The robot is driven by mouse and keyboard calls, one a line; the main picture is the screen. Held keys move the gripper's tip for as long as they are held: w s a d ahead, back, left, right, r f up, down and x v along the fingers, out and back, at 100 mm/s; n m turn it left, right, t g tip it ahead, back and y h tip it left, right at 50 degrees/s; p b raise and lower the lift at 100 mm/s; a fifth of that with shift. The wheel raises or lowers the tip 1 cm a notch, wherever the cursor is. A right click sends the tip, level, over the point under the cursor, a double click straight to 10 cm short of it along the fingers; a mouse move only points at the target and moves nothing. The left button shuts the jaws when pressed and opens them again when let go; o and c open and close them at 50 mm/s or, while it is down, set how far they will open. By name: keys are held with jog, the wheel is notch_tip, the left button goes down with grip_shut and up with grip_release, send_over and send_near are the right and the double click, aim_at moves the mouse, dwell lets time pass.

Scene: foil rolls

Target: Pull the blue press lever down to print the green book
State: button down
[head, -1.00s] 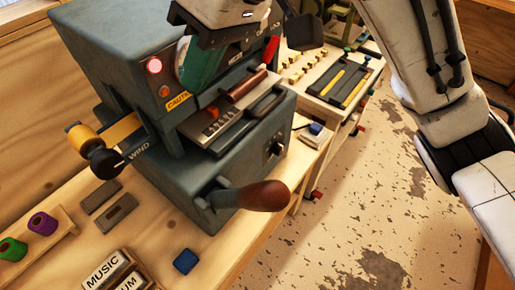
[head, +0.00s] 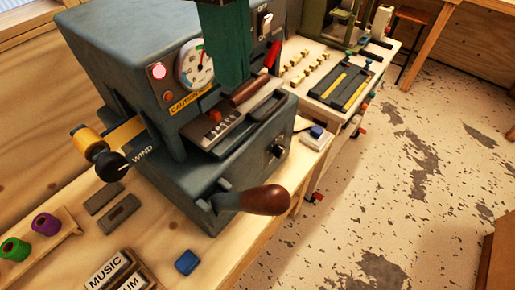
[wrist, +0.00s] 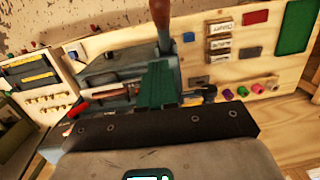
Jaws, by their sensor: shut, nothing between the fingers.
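The blue-grey press (head: 115,60) stands on the wooden bench. Its lever (head: 255,200) sticks out at the front with a brown rounded grip, roughly level. The lever also shows in the wrist view (wrist: 160,14), beyond my fingers. My gripper (head: 228,84) comes down from the top of the head view with green fingers shut and empty, in front of the press's face. In the wrist view its fingers (wrist: 158,68) point toward the press. The gripper is apart from the lever grip. A flat green rectangle (wrist: 295,28) lies at the upper right; I cannot tell if it is the green book.
A type holder (head: 218,130) with a brown handle sits on the press, beside a red lever (head: 271,55). A dial gauge (head: 193,65) and black WIND knob (head: 110,165) are left. Label blocks (head: 110,270) and a blue block (head: 187,262) lie in front. Open floor is right.

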send_near(261, 187)
jog(key=w+a+f, duration=0.2)
jog(key=shift+s+d+f+p, duration=0.3)
jog(key=shift+s+d+f, duration=0.15)
jog(key=shift+f, duration=0.15)
jog(key=shift+s+d+f+p, duration=0.3)
jog(key=shift+s+d+f, duration=0.15)
jog(key=shift+f, duration=0.1)
jog(key=shift+s+d+f, duration=0.25)
jog(key=shift+s+f, duration=0.15)
